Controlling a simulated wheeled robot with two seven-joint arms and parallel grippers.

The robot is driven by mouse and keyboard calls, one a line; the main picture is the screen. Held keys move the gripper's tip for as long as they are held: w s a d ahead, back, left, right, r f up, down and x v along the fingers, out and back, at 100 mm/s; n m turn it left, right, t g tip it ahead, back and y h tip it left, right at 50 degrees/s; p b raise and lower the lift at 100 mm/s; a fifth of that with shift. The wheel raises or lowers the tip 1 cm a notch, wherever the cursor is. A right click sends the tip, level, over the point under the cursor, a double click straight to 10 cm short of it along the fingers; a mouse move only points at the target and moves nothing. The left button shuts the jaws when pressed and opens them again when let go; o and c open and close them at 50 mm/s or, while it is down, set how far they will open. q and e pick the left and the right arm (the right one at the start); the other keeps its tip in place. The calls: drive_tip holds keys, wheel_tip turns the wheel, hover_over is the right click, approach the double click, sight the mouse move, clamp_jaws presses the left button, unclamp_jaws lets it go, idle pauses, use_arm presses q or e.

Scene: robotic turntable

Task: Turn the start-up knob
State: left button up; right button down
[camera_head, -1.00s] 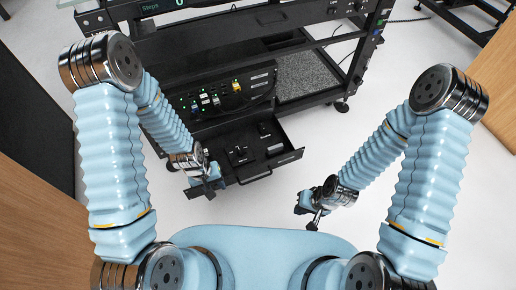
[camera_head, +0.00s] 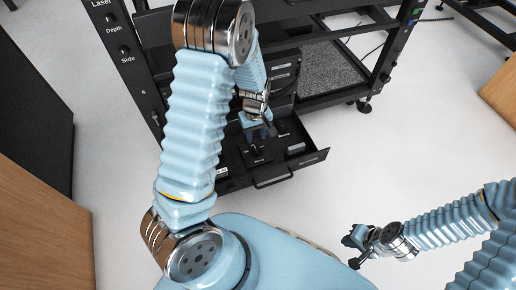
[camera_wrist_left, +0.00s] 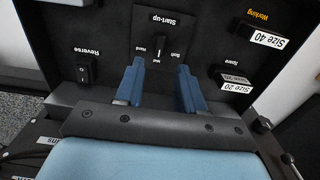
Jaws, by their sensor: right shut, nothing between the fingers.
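The start-up knob (camera_wrist_left: 158,44) is a dark dial on the black drawer panel. In the left wrist view its label reads upside down, with Hard, Mid and Soft around it. A pale mark on it appears to face Mid. My left gripper (camera_wrist_left: 160,88) is open and empty, its blue fingers pointing at the panel, one on each side of the knob's line and apart from it. In the head view the left gripper (camera_head: 260,131) is over the open drawer (camera_head: 309,160). My right gripper (camera_head: 354,244) is shut and empty over the floor at lower right.
The panel also holds a Reverse switch (camera_wrist_left: 84,73), a Size 40 block (camera_wrist_left: 266,36) at Working and Size 20 blocks (camera_wrist_left: 236,81) at Spare. The drawer handle (camera_head: 273,182) sticks out in front. The black rack (camera_head: 330,80) stands behind. The floor in front is clear.

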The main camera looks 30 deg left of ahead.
sight(256, 150)
use_arm(q)
wheel_tip(256, 150, down, 8)
drive_tip(key=shift+r+b, duration=0.1)
drive_tip(key=shift+b, duration=0.65)
clamp_jaws()
